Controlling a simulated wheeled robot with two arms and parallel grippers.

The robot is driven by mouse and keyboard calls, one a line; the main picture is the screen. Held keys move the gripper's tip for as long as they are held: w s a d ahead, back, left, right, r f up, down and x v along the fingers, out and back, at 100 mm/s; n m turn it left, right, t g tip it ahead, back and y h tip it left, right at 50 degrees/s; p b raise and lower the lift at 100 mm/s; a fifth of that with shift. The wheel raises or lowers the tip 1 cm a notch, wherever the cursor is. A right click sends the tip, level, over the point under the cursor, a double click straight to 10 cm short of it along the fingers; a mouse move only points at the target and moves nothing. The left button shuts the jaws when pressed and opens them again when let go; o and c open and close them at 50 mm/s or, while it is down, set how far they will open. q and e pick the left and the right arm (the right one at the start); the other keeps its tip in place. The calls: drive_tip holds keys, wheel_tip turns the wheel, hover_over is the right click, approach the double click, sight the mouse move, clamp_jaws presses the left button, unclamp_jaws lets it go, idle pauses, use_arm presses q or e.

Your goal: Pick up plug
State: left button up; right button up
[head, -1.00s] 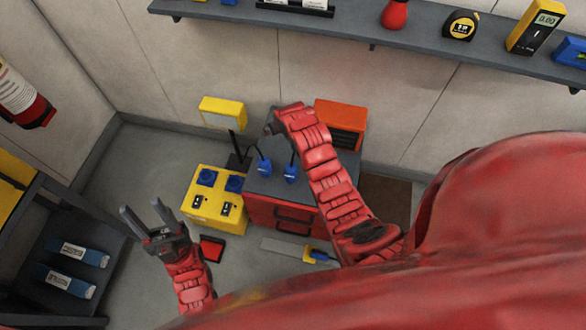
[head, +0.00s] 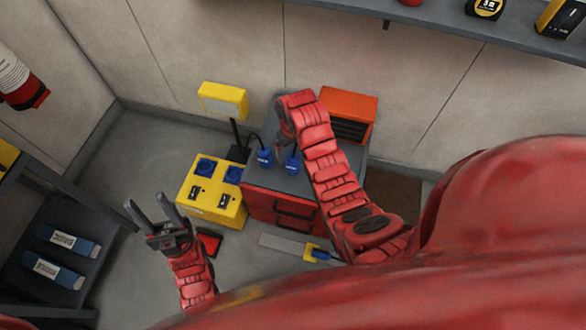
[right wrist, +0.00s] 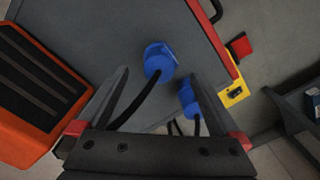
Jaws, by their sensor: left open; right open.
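Two blue plugs with black cables stand on the grey top of a red cabinet (head: 263,205). The left plug (head: 264,156) and the right plug (head: 292,162) are close together in the head view. My right gripper (head: 283,143) is over the cabinet top beside the right plug, its fingers partly hidden by its arm. In the right wrist view it (right wrist: 160,75) is open, with one plug (right wrist: 160,62) showing between its fingertips, not gripped. The other plug (right wrist: 188,98) is partly behind the right finger. My left gripper (head: 147,200) is open and empty, left of the yellow box.
A yellow socket box (head: 211,205) with blue sockets adjoins the cabinet's left side. A yellow lamp (head: 222,100) stands behind it. An orange unit (head: 348,108) sits at the cabinet's back right. A dark shelf rack (head: 60,235) is at left.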

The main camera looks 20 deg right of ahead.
drive_tip(key=shift+f, duration=3.85)
clamp_jaws()
